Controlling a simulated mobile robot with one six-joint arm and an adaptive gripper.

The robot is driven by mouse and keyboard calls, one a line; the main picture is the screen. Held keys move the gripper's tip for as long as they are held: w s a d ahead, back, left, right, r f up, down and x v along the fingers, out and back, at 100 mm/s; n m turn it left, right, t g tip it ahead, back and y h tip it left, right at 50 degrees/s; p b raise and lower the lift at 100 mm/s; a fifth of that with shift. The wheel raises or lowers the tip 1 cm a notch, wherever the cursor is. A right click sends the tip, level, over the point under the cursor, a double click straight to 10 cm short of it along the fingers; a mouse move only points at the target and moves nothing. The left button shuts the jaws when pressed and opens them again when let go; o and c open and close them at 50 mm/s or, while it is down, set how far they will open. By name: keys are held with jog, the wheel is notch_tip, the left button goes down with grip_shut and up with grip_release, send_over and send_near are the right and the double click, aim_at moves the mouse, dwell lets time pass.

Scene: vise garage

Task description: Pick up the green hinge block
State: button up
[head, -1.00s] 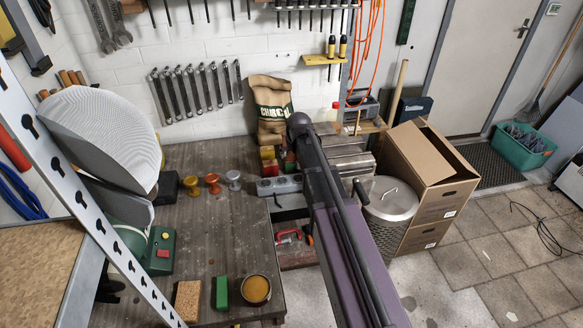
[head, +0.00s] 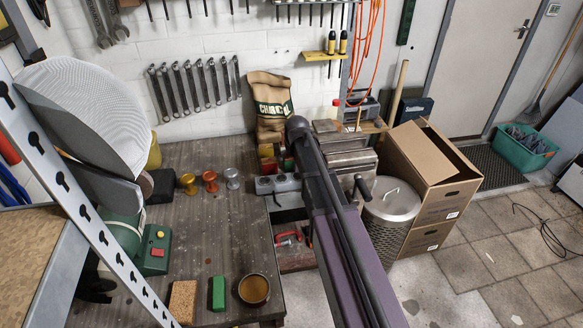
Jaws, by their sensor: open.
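A green block (head: 218,293), which looks like the hinge block, lies near the front edge of the dark wooden workbench (head: 215,235). It sits between a tan cork-like block (head: 183,302) and a round brown bowl (head: 254,290), apart from both. Its top and front are in clear view. My arm reaches up the middle of the head view, to the right of the green block. My gripper does not show; the far part of my arm is hidden behind its own dark joint.
A green machine (head: 155,250) with a large disc stands at the bench's left. Yellow, orange and grey knobs (head: 210,181) stand further back. A slotted metal upright (head: 75,205) crosses the left foreground. A metal bin (head: 391,205) and cardboard box (head: 430,185) stand right. The middle bench is clear.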

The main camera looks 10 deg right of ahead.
jog(key=shift+w+f, duration=0.2)
jog(key=shift+f, duration=0.2)
dwell(0.3)
jog(key=c, duration=1.2)
